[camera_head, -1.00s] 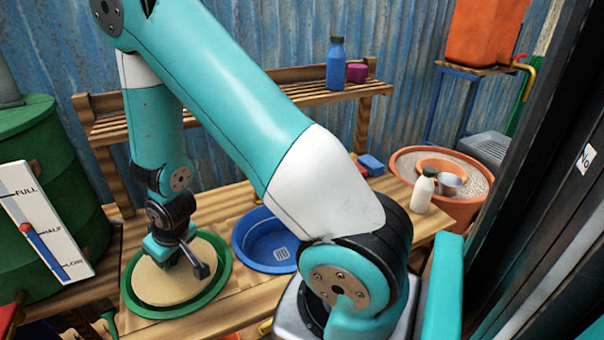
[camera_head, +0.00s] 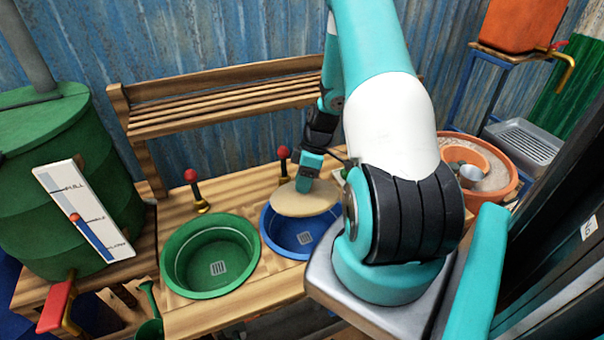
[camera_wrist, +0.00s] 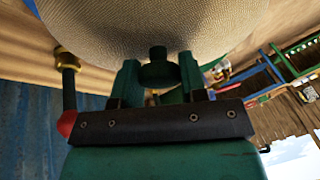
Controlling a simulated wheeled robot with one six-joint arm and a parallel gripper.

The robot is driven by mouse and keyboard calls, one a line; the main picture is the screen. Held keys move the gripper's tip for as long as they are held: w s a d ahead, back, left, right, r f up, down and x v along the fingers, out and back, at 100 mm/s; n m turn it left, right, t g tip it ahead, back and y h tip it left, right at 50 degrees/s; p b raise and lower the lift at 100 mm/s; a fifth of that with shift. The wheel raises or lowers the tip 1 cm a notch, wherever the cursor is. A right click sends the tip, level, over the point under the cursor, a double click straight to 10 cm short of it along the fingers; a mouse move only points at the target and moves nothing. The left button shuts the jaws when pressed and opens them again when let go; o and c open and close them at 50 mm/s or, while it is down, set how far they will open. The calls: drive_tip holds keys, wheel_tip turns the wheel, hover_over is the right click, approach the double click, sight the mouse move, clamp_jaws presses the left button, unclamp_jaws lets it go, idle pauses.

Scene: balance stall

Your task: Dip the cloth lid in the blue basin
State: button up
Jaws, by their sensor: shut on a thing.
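The cloth lid (camera_head: 308,203) is a round beige disc held over the back part of the blue basin (camera_head: 286,241). It hides part of the basin's rim; the gap between them is hard to judge. My gripper (camera_head: 307,182) is above the lid and shut on its handle. In the wrist view the woven lid (camera_wrist: 150,28) fills the top, and its dark green knob (camera_wrist: 157,66) sits between the two fingers. The right side of the blue basin is hidden behind my arm.
The green basin (camera_head: 183,268) stands uncovered to the left of the blue one. Red-topped taps (camera_head: 193,190) stand behind the basins. A green barrel (camera_head: 50,180) with a level gauge (camera_head: 85,212) is at left. A terracotta pot (camera_head: 510,185) is at right.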

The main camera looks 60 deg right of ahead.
wheel_tip(320, 180, down, 10)
drive_tip(key=b, duration=0.8)
drive_tip(key=shift+f, duration=0.25)
idle(0.3)
drive_tip(key=shift+r+p, duration=3.2)
drive_tip(key=shift+r, duration=1.1)
drive_tip(key=shift+r, duration=0.1)
drive_tip(key=shift+r+p, duration=1.5)
drive_tip(key=shift+r, duration=0.45)
